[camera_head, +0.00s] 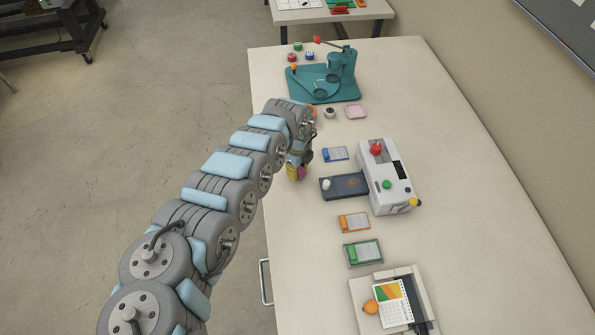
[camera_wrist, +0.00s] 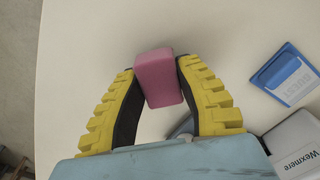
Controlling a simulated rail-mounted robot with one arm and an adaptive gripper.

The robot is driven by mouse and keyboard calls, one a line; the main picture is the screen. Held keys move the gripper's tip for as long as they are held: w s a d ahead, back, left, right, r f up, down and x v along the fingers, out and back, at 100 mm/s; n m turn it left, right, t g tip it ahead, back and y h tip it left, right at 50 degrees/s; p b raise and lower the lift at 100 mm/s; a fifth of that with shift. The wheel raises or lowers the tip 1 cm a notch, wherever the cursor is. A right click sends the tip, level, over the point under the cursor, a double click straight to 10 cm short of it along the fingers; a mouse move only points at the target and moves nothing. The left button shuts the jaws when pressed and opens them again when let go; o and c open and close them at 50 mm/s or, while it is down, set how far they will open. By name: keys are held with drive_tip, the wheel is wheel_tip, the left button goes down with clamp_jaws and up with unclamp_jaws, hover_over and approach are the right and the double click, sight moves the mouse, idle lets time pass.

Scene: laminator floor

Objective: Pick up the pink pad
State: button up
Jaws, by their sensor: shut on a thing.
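The pink pad (camera_wrist: 157,77) is a small pink block between the two yellow, ridged fingers of my gripper (camera_wrist: 157,88) in the wrist view. The fingers press on its left and right sides. In the head view my gripper (camera_head: 297,171) is near the left edge of the long table, left of the blue card holder, and a bit of the pink pad (camera_head: 301,173) shows at its tip. Whether the pad is clear of the table I cannot tell for sure.
On the table (camera_head: 480,220) stand a grey-white machine (camera_head: 389,178) with a dark tray (camera_head: 345,187), a blue pad holder (camera_head: 335,154), orange (camera_head: 354,222) and green (camera_head: 363,252) ones, a pink dish (camera_head: 356,112) and a teal press (camera_head: 340,75). The table's right side is clear.

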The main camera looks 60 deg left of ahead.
drive_tip(key=s+d+r+p, duration=0.9)
drive_tip(key=d+r+p, duration=0.1)
drive_tip(key=p, duration=0.7)
drive_tip(key=shift+d+r, duration=0.2)
drive_tip(key=shift+r, duration=0.7)
drive_tip(key=shift+s, duration=0.15)
drive_tip(key=o, duration=0.4)
clamp_jaws()
